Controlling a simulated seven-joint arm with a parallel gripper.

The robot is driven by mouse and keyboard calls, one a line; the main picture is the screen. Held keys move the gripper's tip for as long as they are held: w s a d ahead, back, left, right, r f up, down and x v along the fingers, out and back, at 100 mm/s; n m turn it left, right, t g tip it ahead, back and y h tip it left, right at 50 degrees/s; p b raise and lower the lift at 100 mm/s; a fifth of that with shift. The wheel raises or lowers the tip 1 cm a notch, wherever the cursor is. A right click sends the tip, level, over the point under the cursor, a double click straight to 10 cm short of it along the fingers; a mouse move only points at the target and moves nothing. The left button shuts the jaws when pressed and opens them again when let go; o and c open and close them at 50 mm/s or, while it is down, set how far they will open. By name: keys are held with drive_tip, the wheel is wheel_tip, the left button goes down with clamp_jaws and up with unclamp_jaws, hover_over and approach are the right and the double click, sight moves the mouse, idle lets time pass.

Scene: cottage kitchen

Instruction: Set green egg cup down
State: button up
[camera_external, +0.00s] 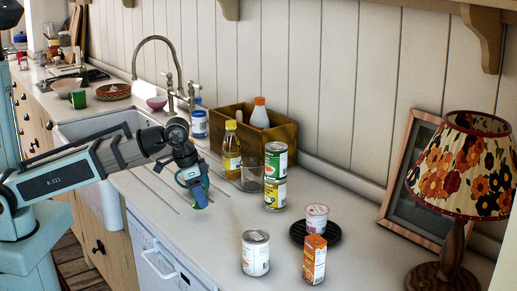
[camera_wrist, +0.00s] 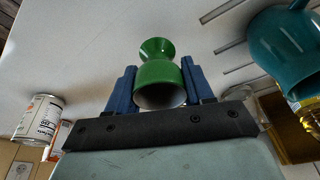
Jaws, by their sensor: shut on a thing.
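The green egg cup (camera_wrist: 160,73) is between the blue fingers of my gripper (camera_wrist: 158,88) in the wrist view. My gripper is shut on it, with the cup's wide open end towards the wrist camera and its flared foot pointing away. In the outside view my gripper (camera_external: 198,194) points down, low over the pale worktop (camera_external: 205,235) near the sink's ribbed drainer; the cup is mostly hidden there. I cannot tell whether the foot touches the worktop. A teal mug (camera_wrist: 290,48) is close beside my gripper, at the right in the wrist view.
An oil bottle (camera_external: 231,150), a glass (camera_external: 251,178) and stacked cans (camera_external: 275,176) stand right of my gripper, before a wooden crate (camera_external: 285,135). The worktop between is clear.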

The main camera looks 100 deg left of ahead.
drive_tip(key=shift+f, duration=1.75)
drive_tip(key=shift+f, duration=0.1)
drive_tip(key=o, duration=1.1)
drive_tip(key=shift+c, duration=0.2)
drive_tip(key=v, duration=1.2)
